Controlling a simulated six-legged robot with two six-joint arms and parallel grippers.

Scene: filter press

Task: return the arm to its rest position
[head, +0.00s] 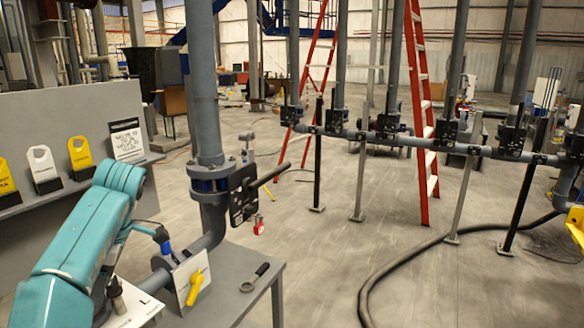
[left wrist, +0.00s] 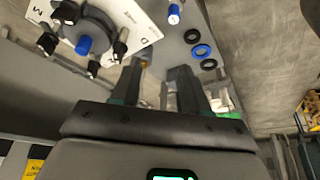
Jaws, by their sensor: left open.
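My left arm, teal (head: 82,242), comes in from the lower left in the head view and bends down beside the grey pipe bench. In the left wrist view my left gripper (left wrist: 160,72) is open, its two dark fingers apart with nothing between them. Beyond the fingers is a white plate (left wrist: 152,32) with black knobs and a blue knob (left wrist: 83,45). The head view does not show the fingertips clearly.
A vertical grey pipe (head: 204,90) with a black-handled valve stands close to my left arm. A yellow handle (head: 194,288) on a white plate and a black ring tool (head: 255,278) are on the bench (head: 232,262). A black hose (head: 400,262) crosses the floor. Rings (left wrist: 201,50) lie near the plate.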

